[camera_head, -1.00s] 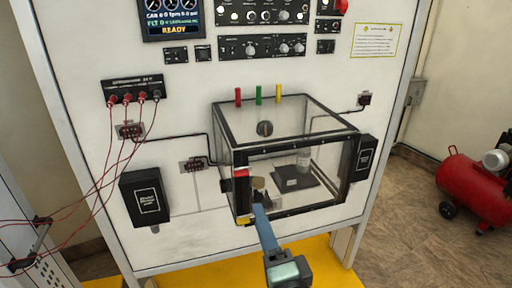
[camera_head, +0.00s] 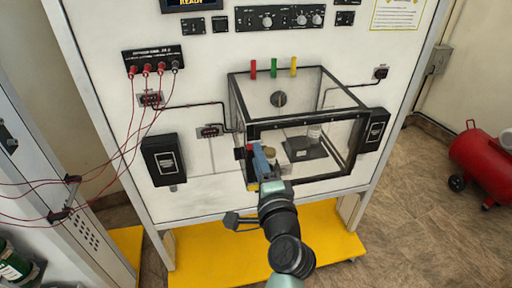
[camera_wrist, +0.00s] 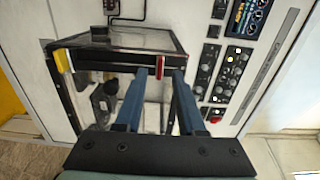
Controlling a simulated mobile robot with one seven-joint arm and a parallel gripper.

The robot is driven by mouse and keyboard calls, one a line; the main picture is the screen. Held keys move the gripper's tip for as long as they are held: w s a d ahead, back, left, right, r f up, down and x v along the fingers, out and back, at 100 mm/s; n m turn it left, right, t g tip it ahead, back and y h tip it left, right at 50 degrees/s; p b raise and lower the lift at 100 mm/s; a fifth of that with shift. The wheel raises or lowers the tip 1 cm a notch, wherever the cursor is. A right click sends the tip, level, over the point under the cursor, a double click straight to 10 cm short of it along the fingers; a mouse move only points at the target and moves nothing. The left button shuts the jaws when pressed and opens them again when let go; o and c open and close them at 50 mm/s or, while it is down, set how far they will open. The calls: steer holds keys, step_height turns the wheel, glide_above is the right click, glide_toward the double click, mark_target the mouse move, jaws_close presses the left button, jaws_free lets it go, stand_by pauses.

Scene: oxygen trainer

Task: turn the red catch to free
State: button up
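The red catch (camera_wrist: 160,67) is a small upright red piece on the dark front frame of a clear box (camera_head: 340,104). In the wrist view it shows between the tips of my two blue fingers, with a gap on each side. My gripper (camera_wrist: 159,75) is open around the catch's place, and I cannot tell whether a finger touches it. In the head view my gripper (camera_head: 262,160) is at the box's left front post and mostly hides the catch. A yellow piece (camera_wrist: 62,60) sits farther along the same frame.
Red, green and yellow tabs (camera_head: 273,67) stand above the box's back edge. Black boxes flank it on the left (camera_head: 163,160) and right (camera_head: 375,130). Red cables (camera_head: 130,120) hang at the left. A red compressor tank (camera_head: 483,160) stands on the floor at right.

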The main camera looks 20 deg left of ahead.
steer(key=shift+x, duration=1.2)
jaws_close()
